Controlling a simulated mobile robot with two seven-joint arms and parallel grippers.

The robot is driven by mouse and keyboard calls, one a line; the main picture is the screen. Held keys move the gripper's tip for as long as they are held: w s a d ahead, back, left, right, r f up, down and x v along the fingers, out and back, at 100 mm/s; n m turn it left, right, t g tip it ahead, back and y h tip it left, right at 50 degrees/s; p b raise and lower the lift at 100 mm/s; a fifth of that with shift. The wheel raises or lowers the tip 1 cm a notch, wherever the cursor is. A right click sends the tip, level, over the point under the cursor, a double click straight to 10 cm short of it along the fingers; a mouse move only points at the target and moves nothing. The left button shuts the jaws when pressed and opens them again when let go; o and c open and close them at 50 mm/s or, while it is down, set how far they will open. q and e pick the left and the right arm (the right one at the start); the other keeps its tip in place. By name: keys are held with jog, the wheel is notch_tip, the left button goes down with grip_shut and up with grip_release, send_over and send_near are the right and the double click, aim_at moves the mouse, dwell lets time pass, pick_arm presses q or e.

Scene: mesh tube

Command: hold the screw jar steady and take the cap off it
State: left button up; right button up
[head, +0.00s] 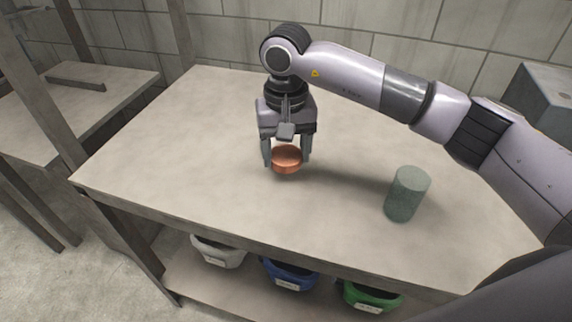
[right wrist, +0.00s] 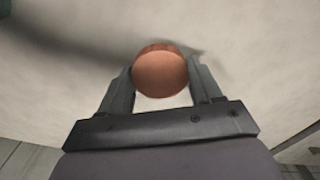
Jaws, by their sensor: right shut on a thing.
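The screw jar (head: 407,194) is a grey-green cylinder standing upright on the right part of the table, with no cap on its top. The round copper-orange cap (head: 286,159) is between the fingers of my right gripper (head: 286,154), to the left of the jar and apart from it. My right gripper points down and is shut on the cap. The cap also shows between the fingertips in the right wrist view (right wrist: 160,73). It is low over the table; I cannot tell whether it touches. My left gripper is not in view, and nothing holds the jar.
The pale table top (head: 180,150) is otherwise clear. White (head: 217,254), blue (head: 289,275) and green (head: 370,297) bins stand on a shelf below its front edge. A tiled wall is behind, and another table (head: 100,95) is at the left.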

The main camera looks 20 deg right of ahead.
aim_at(286, 178)
jog(key=shift+f, duration=2.1)
jog(key=shift+f, duration=0.2)
jog(key=o, duration=1.2)
jog(key=shift+r, duration=0.1)
